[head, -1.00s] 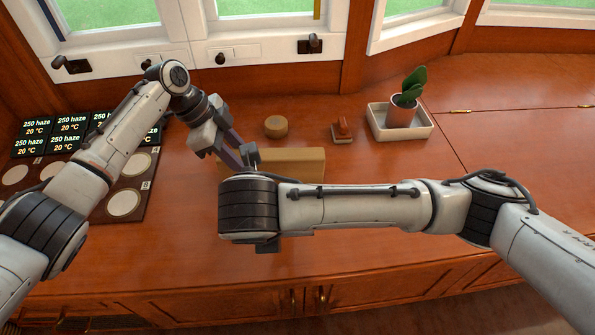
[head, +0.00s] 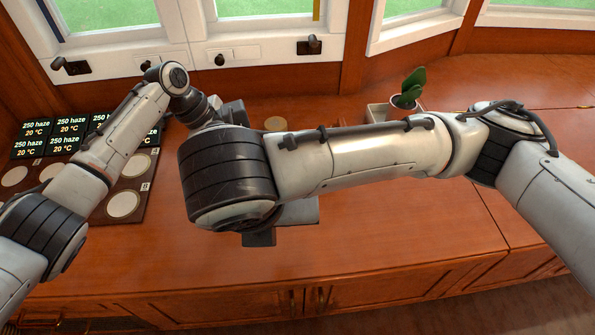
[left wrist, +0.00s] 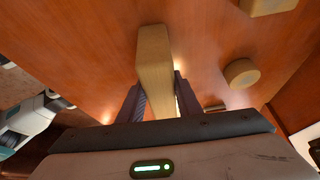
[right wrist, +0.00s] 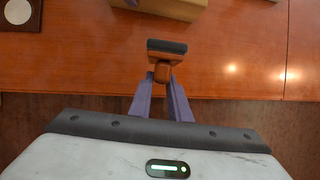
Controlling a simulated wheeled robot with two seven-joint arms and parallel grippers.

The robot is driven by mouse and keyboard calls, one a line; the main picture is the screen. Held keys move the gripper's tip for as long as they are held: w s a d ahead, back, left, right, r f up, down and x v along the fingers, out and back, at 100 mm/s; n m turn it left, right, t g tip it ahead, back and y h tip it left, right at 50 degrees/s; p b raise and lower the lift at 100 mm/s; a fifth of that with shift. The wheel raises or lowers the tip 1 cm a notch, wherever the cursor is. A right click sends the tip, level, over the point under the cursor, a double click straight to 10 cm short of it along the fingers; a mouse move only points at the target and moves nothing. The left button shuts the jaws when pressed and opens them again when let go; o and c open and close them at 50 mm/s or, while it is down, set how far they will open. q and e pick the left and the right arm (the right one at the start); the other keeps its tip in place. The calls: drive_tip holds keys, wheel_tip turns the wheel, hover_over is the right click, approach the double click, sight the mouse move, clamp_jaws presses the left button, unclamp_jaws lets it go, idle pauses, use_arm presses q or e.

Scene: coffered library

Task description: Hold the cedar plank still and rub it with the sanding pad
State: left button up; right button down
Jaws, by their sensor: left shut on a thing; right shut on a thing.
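The cedar plank (left wrist: 154,52) is a pale tan bar between the fingers of my left gripper (left wrist: 160,92), which is shut on it. The plank also shows at the top of the right wrist view (right wrist: 172,8). My right gripper (right wrist: 160,78) is shut on the brown handle of the sanding pad (right wrist: 167,46), which has a dark sole. In the right wrist view a gap shows between pad and plank; their height difference is unclear. In the head view my right arm hides the plank, the pad and both sets of fingertips.
A round wooden piece (head: 275,123) stands on the counter (head: 370,220) behind my right arm. A dark panel with pale discs (head: 123,203) lies left. The counter's front right is clear.

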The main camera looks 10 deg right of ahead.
use_arm(q)
drive_tip(key=shift+s+a+f, duration=0.15)
drive_tip(key=shift+s+f, duration=0.05)
drive_tip(key=shift+f, duration=0.2)
use_arm(e)
drive_tip(key=shift+s+r, duration=0.2)
drive_tip(key=shift+r, duration=0.2)
use_arm(q)
drive_tip(key=o, duration=1.3)
drive_tip(key=shift+w, duration=0.1)
drive_tip(key=shift+c, duration=0.2)
drive_tip(key=shift+r, duration=0.15)
drive_tip(key=shift+r, duration=0.1)
drive_tip(key=shift+c, duration=1)
drive_tip(key=shift+w+r+p, duration=0.1)
drive_tip(key=shift+r+p, duration=0.4)
drive_tip(key=p+v, duration=0.8)
drive_tip(key=v, duration=0.1)
drive_tip(key=shift+a, duration=0.1)
use_arm(e)
wheel_tip(320, 180, up, 9)
